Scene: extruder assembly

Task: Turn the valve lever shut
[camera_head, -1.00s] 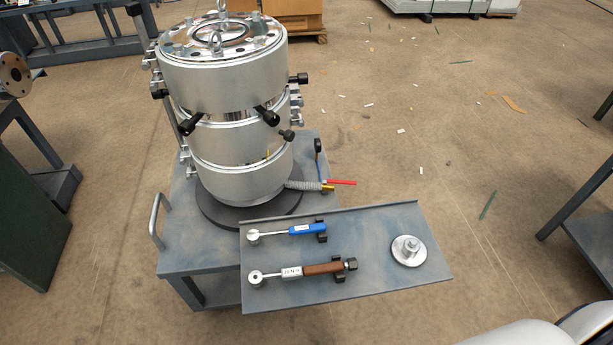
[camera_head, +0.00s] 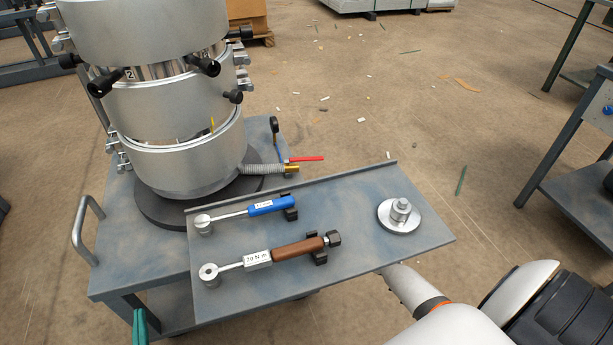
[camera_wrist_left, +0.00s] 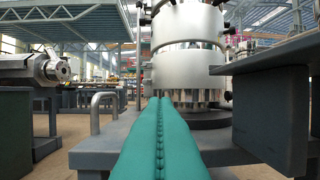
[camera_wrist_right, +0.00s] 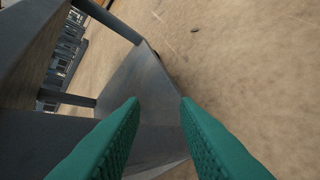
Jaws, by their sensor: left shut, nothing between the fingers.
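The valve lever (camera_head: 305,159) is a thin red handle. It sticks out to the right beside a brass fitting (camera_head: 291,169) at the end of a braided hose, low at the right of the silver extruder (camera_head: 180,115). My left gripper (camera_head: 139,322) shows as a green tip at the bottom edge, in front of the cart and well away from the lever. In the left wrist view its green fingers (camera_wrist_left: 160,105) are pressed together with nothing between them. In the right wrist view my right gripper (camera_wrist_right: 160,100) is open and empty near grey metal panels; the head view does not show its fingers.
The grey tray (camera_head: 345,235) carries a blue-handled wrench (camera_head: 266,206), a brown-handled torque wrench (camera_head: 290,250) and a round metal flange part (camera_head: 400,214). A cart handle (camera_head: 82,230) stands at left. Floor right of the lever is open. Another bench (camera_head: 570,175) stands at right.

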